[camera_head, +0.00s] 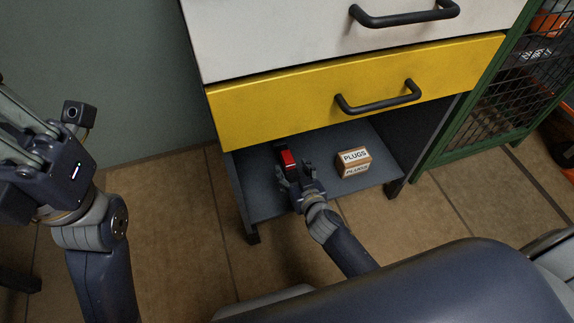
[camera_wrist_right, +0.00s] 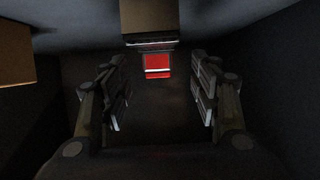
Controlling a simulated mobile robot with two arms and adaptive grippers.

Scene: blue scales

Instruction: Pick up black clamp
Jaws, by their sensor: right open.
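A small black item with a red part (camera_head: 288,158), which seems to be the black clamp, lies on the grey lower shelf (camera_head: 262,204) of the cabinet. Its red part with a pale stripe also shows in the right wrist view (camera_wrist_right: 158,66), ahead between the fingers. Its dark parts are hard to make out there. My right gripper (camera_head: 296,176) is open and empty, reaching into the shelf just in front of the item; its spread fingers show in the wrist view (camera_wrist_right: 160,90). My left gripper (camera_head: 22,115) is at the left edge, far from the cabinet, its fingertips not clearly visible.
A PLUGS box (camera_head: 353,163) stands on the shelf to the right of my right gripper. A yellow drawer (camera_head: 300,98) and a white drawer (camera_head: 280,35) are above, both with black handles. A green mesh cage (camera_head: 500,95) stands at the right.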

